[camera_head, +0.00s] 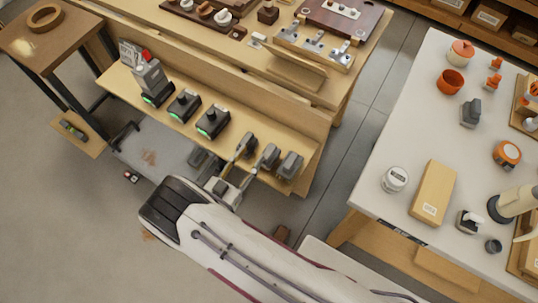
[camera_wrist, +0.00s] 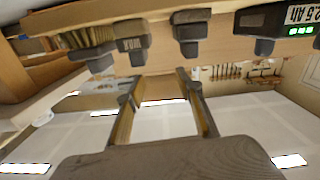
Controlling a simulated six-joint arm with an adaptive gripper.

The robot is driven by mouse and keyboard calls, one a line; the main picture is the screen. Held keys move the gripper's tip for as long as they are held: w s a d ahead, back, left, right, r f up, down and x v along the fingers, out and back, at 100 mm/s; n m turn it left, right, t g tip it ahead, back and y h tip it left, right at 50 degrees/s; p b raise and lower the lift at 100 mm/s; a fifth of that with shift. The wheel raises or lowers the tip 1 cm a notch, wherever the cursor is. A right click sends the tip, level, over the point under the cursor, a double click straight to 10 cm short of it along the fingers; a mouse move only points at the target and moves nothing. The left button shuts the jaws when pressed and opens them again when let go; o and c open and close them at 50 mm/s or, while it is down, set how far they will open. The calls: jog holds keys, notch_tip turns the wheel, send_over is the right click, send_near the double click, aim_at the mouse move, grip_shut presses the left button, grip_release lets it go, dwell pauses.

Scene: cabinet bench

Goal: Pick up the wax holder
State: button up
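The wax holder is a dark grey block marked "WAX" (camera_wrist: 132,44) on the shelf edge in the wrist view. In the head view it appears to be the middle grey holder (camera_head: 268,157) of three at the right end of the low shelf. My gripper (camera_head: 231,178) is just in front of that shelf, below and left of the holder. In the wrist view my gripper (camera_wrist: 158,80) has its two fingers wide apart with nothing between them. The holder is apart from the fingers, above and left of them in that view.
Grey holders stand close on both sides, one to the left (camera_head: 246,145) and one to the right (camera_head: 290,166). Black chargers (camera_head: 212,121) with green lights stand farther left on the wooden shelf (camera_head: 170,122). A white table (camera_head: 395,145) with several objects is at right.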

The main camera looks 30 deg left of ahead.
aim_at(274, 145)
jog(key=shift+m, duration=0.4)
jog(key=d+f, duration=0.1)
jog(key=s+d+f, duration=0.1)
jog(key=d+f, duration=0.1)
jog(key=shift+s+d, duration=0.15)
jog(key=shift+s, duration=0.1)
jog(key=shift+w, duration=1.3)
jog(key=shift+w, duration=2.6)
grip_shut()
